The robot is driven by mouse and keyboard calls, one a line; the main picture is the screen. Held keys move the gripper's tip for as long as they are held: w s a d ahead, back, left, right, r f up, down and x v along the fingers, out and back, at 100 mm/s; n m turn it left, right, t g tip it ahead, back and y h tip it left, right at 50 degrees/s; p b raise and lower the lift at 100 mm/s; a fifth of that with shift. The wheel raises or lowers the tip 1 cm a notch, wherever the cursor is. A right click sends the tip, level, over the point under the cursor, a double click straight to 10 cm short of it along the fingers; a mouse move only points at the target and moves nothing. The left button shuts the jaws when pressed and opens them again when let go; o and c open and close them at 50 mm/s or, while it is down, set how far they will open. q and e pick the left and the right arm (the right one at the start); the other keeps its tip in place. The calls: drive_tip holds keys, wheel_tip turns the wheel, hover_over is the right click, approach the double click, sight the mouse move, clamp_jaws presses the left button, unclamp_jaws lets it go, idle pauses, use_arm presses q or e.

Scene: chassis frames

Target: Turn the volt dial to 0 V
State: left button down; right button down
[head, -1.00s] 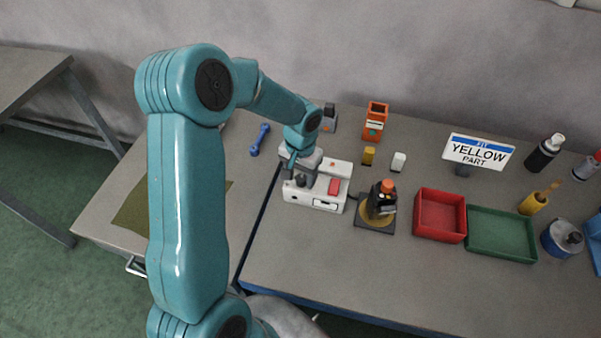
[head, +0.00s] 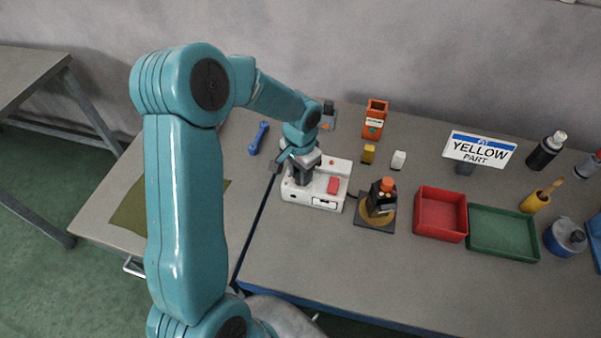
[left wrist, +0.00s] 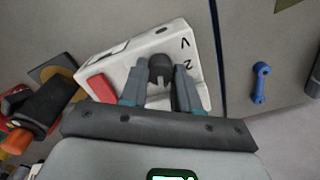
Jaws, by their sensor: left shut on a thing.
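The white device box (head: 342,167) stands near the table's left part, with a red block or button (head: 334,185) on its top. In the left wrist view, the dark volt dial (left wrist: 160,66) stands on the box (left wrist: 120,68), with the marks "V" and "2" beside it. My left gripper (head: 301,178) reaches down over the box. In the left wrist view, its fingers (left wrist: 159,80) are shut on the dial, one on each side. The dial's setting cannot be read. My right gripper is out of view.
A dark device with an orange top (head: 382,198) stands just right of the box. A red tray (head: 440,235) and a green tray (head: 503,255) lie further right.

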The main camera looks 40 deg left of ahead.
use_arm(q)
drive_tip(key=m, duration=0.4)
drive_tip(key=shift+m+b, duration=0.3)
drive_tip(key=shift+b, duration=0.05)
drive_tip(key=shift+m, duration=1.9)
drive_tip(key=c, duration=0.8)
unclamp_jaws()
drive_tip(key=shift+r, duration=0.1)
drive_tip(key=shift+w+r, duration=0.1)
drive_tip(key=shift+r, duration=0.25)
wheel_tip(320, 180, up, 16)
drive_tip(key=shift+f+b, duration=0.25)
drive_tip(key=shift+b, duration=0.4)
